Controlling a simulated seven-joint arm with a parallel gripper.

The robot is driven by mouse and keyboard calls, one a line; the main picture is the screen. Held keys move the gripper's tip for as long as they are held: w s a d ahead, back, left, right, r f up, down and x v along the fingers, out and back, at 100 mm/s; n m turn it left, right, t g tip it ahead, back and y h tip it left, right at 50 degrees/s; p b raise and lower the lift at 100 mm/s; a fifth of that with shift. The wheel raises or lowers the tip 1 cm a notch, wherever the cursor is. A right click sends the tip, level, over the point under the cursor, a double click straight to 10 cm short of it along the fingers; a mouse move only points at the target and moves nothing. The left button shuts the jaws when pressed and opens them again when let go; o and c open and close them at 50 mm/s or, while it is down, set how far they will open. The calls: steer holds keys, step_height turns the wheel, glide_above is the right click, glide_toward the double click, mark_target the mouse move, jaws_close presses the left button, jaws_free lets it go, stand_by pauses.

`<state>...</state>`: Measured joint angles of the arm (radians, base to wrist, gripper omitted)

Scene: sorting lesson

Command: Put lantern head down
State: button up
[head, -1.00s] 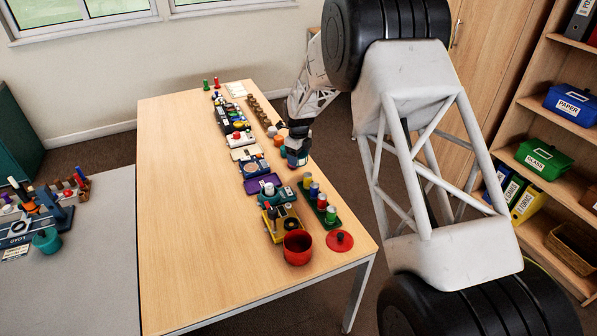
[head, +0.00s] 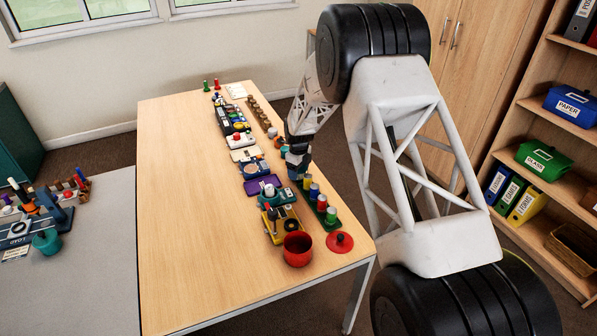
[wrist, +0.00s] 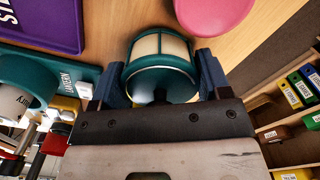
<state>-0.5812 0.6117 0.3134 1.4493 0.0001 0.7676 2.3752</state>
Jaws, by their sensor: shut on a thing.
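The lantern head, a teal-rimmed drum with cream panels (wrist: 160,62), sits between the two blue fingers of my gripper (wrist: 160,85) in the wrist view. The fingers are shut on its sides. A teal plate with a lantern label (wrist: 88,75) lies just left of the gripper. In the head view my gripper (head: 297,168) is over the right edge of the table, beside the row of objects; the lantern head is hard to make out there.
A purple tray (wrist: 35,25) and a pink disc (wrist: 212,10) lie close by. Colored pegs stand on a green strip (head: 334,221). A red cup (head: 297,250) and red disc (head: 339,242) are at the near end. The left half of the table (head: 190,220) is bare.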

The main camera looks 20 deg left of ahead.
steer(key=shift+f, duration=0.35)
steer(key=shift+f, duration=0.1)
steer(key=o, duration=0.9)
steer(key=shift+o, duration=0.2)
step_height(320, 180, up, 12)
steer(key=shift+r, duration=0.1)
stand_by(0.6)
steer(key=shift+r, duration=0.1)
